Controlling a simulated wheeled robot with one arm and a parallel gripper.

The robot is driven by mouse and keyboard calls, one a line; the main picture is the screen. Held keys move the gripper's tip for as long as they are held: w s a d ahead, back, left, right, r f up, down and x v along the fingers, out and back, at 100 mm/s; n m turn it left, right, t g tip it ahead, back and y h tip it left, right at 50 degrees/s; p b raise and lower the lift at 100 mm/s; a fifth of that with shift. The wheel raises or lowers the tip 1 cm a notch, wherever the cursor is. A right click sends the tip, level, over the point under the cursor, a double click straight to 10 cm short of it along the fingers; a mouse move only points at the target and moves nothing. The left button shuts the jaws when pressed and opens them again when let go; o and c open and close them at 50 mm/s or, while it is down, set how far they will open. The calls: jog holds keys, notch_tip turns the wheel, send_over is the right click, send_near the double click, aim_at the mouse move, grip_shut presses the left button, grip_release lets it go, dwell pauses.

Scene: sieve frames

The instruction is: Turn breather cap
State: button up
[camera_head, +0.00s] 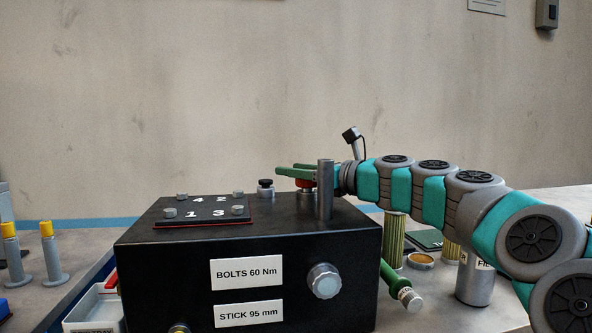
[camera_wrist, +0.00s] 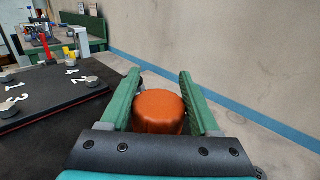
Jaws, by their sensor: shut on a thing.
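An orange-red cap (camera_wrist: 158,112) sits between the two green fingers of my gripper (camera_wrist: 160,76) in the wrist view. The fingers lie along its left and right sides, shut on it. In the head view the red cap (camera_head: 304,184) shows under the fingers of my gripper (camera_head: 281,171), on a grey base on top of the black box (camera_head: 155,262). The grey post (camera_head: 325,190) in front partly hides it. I cannot read any mark on the cap.
A plate (camera_head: 205,210) with numbered bolts lies on the box top at left. A small black-topped fitting (camera_head: 266,188) stands left of the cap.

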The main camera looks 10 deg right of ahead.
jog(key=o, duration=1.1)
jog(key=shift+w+d+f, duration=0.1)
jog(key=shift+f, duration=0.1)
jog(key=shift+c, duration=0.2)
jog(key=o, duration=0.3)
jog(key=shift+r, duration=0.15)
jog(key=shift+v, duration=3.9)
